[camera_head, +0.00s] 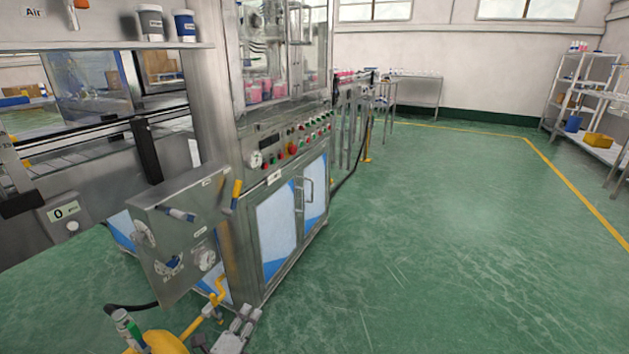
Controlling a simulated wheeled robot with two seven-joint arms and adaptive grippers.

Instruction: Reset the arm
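My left gripper (243,318) shows at the bottom edge, low in front of the crimping machine (290,215). Only its grey finger end is in view, and the rest is cut off by the frame. I see nothing held in it, but the gap between its fingers is too small to judge. My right gripper is not in view. The machine has a control panel (295,140) with coloured buttons and blue-and-white lower doors. Pink-topped cans (265,90) stand behind its glass.
A steel box with gauges (180,240) juts out in front at the left. Yellow piping (205,310) runs close beside my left gripper. Open green floor (440,240) lies to the right, with racks (590,110) beyond.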

